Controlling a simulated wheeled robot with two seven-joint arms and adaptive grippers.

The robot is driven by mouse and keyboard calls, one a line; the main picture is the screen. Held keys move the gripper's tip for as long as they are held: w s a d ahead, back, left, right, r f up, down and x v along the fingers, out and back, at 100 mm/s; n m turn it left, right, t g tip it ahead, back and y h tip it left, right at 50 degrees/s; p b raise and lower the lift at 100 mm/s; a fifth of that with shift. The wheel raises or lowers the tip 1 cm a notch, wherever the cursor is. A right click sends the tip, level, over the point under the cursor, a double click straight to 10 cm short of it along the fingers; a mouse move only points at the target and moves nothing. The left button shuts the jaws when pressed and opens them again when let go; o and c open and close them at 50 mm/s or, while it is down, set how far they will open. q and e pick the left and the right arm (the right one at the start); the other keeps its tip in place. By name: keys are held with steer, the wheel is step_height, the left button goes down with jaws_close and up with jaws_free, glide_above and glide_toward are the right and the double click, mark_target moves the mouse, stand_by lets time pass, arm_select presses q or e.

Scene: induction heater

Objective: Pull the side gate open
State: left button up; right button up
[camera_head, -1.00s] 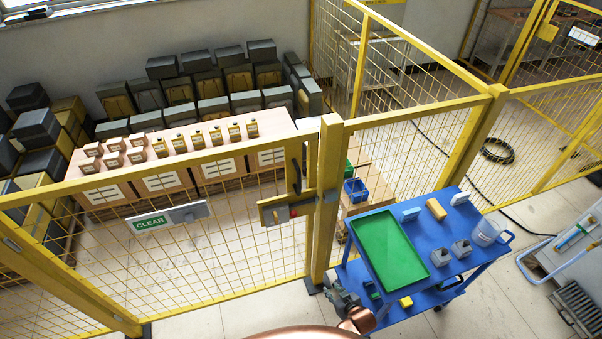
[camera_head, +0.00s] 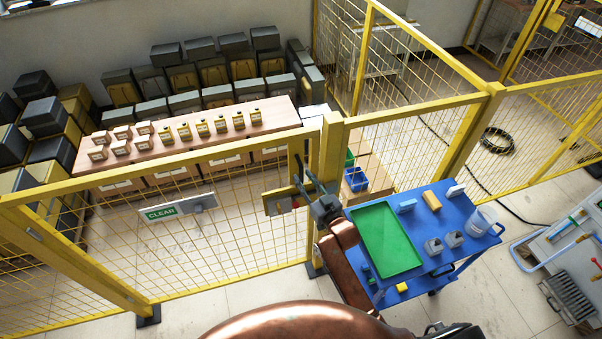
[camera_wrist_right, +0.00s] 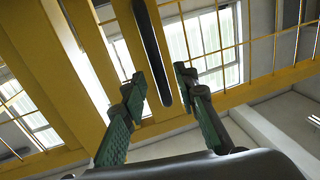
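The side gate (camera_head: 230,158) is a yellow-framed mesh panel with a green CLEAR sign (camera_head: 161,212). It stands in line with the yellow post (camera_head: 331,150) at its right end and looks closed. A latch plate (camera_head: 279,203) and a dark upright handle sit at that end; my gripper partly hides them in the head view. My right gripper (camera_head: 308,184) is at the handle, fingers apart. In the right wrist view the dark handle bar (camera_wrist_right: 152,45) runs between the open fingertips (camera_wrist_right: 160,78), with gaps on both sides. My left gripper is not in view.
A blue cart (camera_head: 462,212) with a green tray (camera_head: 385,242) stands right of the post, close to my right arm. Behind the gate is a long table (camera_head: 190,152) with small boxes and bottles. The floor before the gate is clear.

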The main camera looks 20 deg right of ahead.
steer(key=shift+x, duration=1.35)
steer(key=shift+c, duration=0.5)
jaws_close()
